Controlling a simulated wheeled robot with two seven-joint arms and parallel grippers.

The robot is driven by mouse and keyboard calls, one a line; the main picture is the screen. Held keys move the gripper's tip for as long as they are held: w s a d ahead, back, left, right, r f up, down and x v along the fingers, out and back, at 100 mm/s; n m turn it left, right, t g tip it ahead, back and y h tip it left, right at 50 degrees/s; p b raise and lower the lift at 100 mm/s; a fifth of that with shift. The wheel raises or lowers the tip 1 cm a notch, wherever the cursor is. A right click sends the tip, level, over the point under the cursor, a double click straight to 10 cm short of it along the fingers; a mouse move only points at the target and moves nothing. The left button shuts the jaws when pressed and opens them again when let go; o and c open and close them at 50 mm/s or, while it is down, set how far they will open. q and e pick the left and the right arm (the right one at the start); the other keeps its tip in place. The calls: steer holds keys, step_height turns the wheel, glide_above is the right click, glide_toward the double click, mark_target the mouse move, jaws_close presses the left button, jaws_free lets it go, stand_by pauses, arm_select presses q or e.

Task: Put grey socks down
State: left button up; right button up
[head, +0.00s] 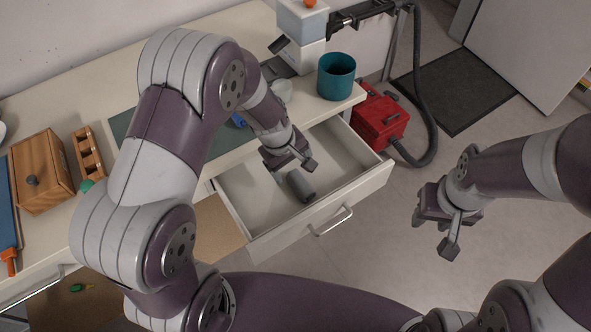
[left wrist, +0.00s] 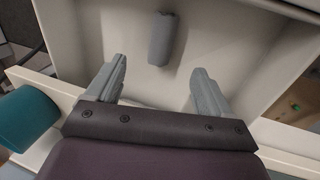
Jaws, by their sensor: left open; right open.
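The grey socks (head: 300,186) show as one rolled grey bundle lying on the floor of the open drawer (head: 240,197). In the left wrist view the grey bundle (left wrist: 162,38) lies beyond my fingertips, in line with the gap between them. My left gripper (head: 290,163) is open and empty over the drawer, close to the bundle but apart from it. In the left wrist view its two fingers (left wrist: 158,85) are spread wide. My right gripper (head: 434,232) is open and empty over the bare floor to the right of the drawer.
The white desk (head: 225,28) carries a teal cup (head: 336,76), a wooden box (head: 42,172) and a wooden holder (head: 88,153). A dark mat (head: 455,90) lies behind.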

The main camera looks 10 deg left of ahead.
arm_select(q)
steer(key=s+a+r+m+y, duration=0.1)
steer(key=s+a+r+m, duration=0.2)
steer(key=s+r+m, duration=0.1)
steer(key=s+a+r+m+y, duration=0.1)
steer(key=s+a+r+m, duration=0.3)
steer(key=s, duration=0.4)
steer(key=shift+s+r+m+g, duration=0.35)
steer(key=shift+r+m, duration=0.25)
steer(key=shift+r, duration=0.35)
steer(key=shift+s, duration=0.2)
steer(key=shift+w, duration=0.1)
